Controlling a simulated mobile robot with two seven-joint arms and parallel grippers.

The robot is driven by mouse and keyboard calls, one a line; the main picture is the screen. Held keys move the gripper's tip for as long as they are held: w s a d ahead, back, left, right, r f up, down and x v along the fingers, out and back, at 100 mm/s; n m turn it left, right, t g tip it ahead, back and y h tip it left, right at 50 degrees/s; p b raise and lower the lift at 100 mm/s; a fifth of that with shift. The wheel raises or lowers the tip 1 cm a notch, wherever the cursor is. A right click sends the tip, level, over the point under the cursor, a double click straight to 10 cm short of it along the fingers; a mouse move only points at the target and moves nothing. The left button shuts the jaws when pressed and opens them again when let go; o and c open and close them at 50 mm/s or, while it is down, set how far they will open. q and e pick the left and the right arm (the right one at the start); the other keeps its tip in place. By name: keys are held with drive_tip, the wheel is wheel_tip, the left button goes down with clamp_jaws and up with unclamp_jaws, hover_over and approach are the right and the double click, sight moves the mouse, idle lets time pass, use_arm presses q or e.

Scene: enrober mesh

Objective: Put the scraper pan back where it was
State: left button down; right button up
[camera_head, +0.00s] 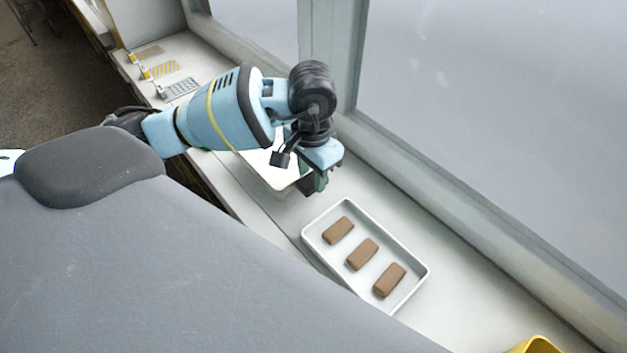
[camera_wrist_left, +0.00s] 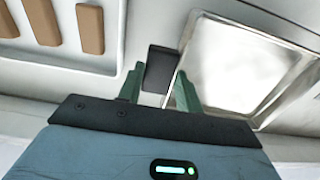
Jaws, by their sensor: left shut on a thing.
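The scraper pan (camera_wrist_left: 245,65) is a shallow, shiny metal pan with a dark handle block (camera_wrist_left: 160,66) at its edge. In the head view the pan (camera_head: 277,172) shows only in part, pale, under my left arm. My left gripper (camera_head: 318,184) has its green fingers on either side of the handle in the left wrist view (camera_wrist_left: 160,80) and is shut on it. The pan lies just beside the gripper, over or on the pale ledge; I cannot tell whether it touches. My right gripper is not in view.
A white tray (camera_head: 318,262) with three brown bars stands on the ledge (camera_head: 455,270), close to the gripper. A window frame (camera_head: 333,60) runs along the far side. Small striped and grey plates (camera_head: 180,88) lie at the back left. A yellow object (camera_head: 537,345) is at the lower right.

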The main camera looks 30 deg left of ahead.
use_arm(q)
drive_tip(key=shift+w, duration=0.4)
drive_tip(key=shift+f+p, duration=0.3)
drive_tip(key=shift+f, duration=1.4)
drive_tip(key=shift+f, duration=0.15)
drive_tip(key=c, duration=0.9)
unclamp_jaws()
drive_tip(key=shift+s, duration=0.1)
drive_tip(key=shift+c, duration=0.2)
